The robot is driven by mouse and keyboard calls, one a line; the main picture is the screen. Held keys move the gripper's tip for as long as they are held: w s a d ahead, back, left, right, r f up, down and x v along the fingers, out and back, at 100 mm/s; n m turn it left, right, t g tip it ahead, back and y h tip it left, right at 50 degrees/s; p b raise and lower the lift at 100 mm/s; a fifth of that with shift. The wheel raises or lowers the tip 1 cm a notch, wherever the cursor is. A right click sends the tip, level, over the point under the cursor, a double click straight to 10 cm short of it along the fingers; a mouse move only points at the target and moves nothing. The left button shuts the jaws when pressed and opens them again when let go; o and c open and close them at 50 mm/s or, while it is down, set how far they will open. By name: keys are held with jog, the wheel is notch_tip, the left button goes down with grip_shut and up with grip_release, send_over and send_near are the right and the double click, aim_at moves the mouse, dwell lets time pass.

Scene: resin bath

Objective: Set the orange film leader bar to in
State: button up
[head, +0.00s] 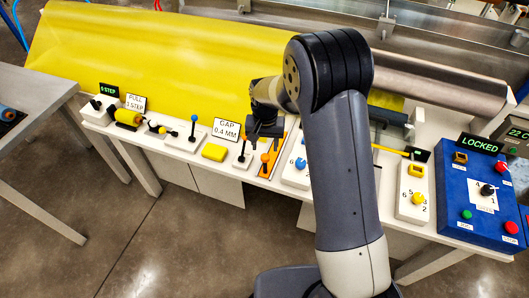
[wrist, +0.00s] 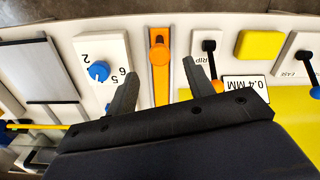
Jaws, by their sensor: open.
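The orange film leader bar (wrist: 160,80) is a narrow orange strip with a round orange knob (wrist: 159,54) near its top end in the wrist view. In the head view the orange strip (head: 276,158) shows on the white console, just left of my arm and partly hidden by it. My gripper (wrist: 160,68) is open and empty, one finger on each side of the strip. Its fingertips seem to be just short of the knob, and I cannot tell how high they are above it. In the head view my gripper (head: 265,133) hangs over the console by the strip.
Beside the strip stand a lever (wrist: 210,60) with an orange ball and a blue knob (wrist: 98,71) on a numbered plate. A yellow block (head: 214,152) and a "GAP 0.4 MM" sign (head: 227,129) are to the left. A blue "LOCKED" panel (head: 452,220) is at right.

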aim_at(265, 156)
notch_tip(265, 156, down, 7)
jog(key=shift+r+p, duration=0.2)
jog(key=shift+p, duration=0.25)
jog(key=shift+c, duration=0.3)
grip_shut()
